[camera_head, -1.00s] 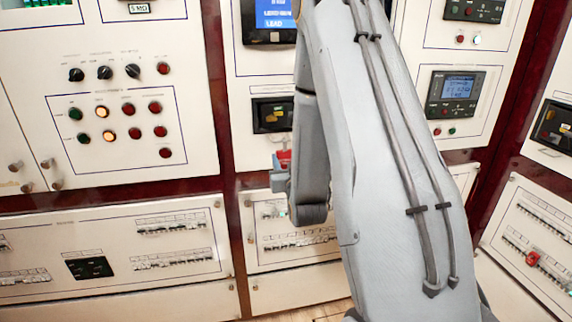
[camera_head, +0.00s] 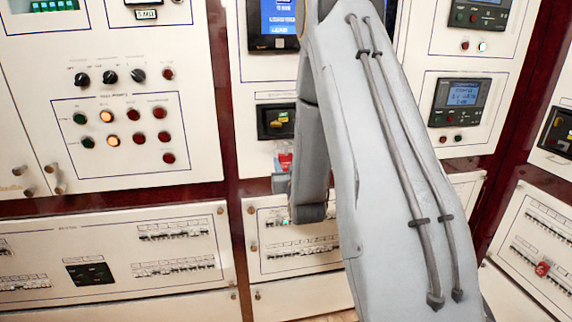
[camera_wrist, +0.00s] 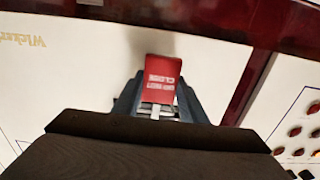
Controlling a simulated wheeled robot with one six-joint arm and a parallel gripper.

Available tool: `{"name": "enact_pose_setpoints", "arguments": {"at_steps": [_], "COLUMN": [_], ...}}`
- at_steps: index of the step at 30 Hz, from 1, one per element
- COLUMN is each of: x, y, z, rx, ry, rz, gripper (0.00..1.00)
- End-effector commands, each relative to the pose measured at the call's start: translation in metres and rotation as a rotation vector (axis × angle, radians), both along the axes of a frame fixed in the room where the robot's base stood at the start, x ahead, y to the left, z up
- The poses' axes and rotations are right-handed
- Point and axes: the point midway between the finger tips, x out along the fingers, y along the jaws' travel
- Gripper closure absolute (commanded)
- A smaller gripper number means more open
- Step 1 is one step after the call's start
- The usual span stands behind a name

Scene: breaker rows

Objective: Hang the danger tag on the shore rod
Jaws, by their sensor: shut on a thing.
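My gripper (camera_wrist: 157,100) is shut on a red tag (camera_wrist: 162,72) with white lettering, part of which reads CLOSE upside down. The tag stands out beyond the fingertips in the wrist view, in front of a pale panel. In the head view the same red tag (camera_head: 285,162) shows small beside my grey arm, and my gripper (camera_head: 281,180) is mostly hidden behind the arm. I cannot pick out the shore rod in either view.
A panel with knobs and coloured lamps (camera_head: 121,134) stands at left, above breaker rows (camera_head: 180,266). Several small pegs (camera_head: 47,168) stick out at far left. A small red piece (camera_head: 543,268) sits on the right breaker panel. A dark red strip (camera_wrist: 200,22) crosses the wrist view.

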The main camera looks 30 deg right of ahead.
Motion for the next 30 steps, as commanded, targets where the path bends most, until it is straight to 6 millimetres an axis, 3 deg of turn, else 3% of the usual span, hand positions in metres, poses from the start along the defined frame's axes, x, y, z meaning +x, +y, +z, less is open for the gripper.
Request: {"name": "enact_pose_setpoints", "arguments": {"at_steps": [7,8,12,22,30], "x": [0.000,0.000,0.000,-0.005,-0.043], "y": [0.000,0.000,0.000,0.001,0.012], "z": [0.000,0.000,0.000,-0.001,-0.001], "rx": [0.000,0.000,0.000,0.000,0.000], "ry": [0.000,0.000,0.000,0.001,0.001], "rz": [0.000,0.000,0.000,0.000,-0.001], "gripper": [0.84,0.58,0.40,0.40,0.40]}}
